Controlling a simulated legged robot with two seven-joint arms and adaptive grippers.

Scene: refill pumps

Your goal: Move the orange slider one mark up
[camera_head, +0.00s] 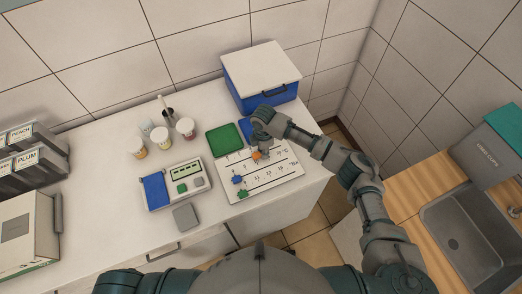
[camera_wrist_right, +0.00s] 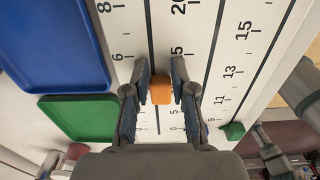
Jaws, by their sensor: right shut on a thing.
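The white scale board (camera_head: 282,175) lies on the counter, with several slotted scales. The orange slider (camera_head: 256,155) sits on one slot line of the board; it also shows in the right wrist view (camera_wrist_right: 161,90). My right gripper (camera_head: 261,143) reaches down over it, and in the wrist view its fingers (camera_wrist_right: 160,80) are closed on the slider's two sides. The slider lies below the label ending in 5 and above a lower 5; the marks beside it are hidden by the fingers. A blue slider (camera_head: 238,180) and a green slider (camera_head: 242,195) sit on other lines. My left gripper is out of view.
A green tray (camera_head: 223,139) and a blue tray (camera_wrist_right: 50,40) lie just beyond the board. A blue box with a white lid (camera_head: 262,70) stands behind. A device with a blue panel (camera_head: 156,190) and small jars (camera_head: 185,127) are to the left.

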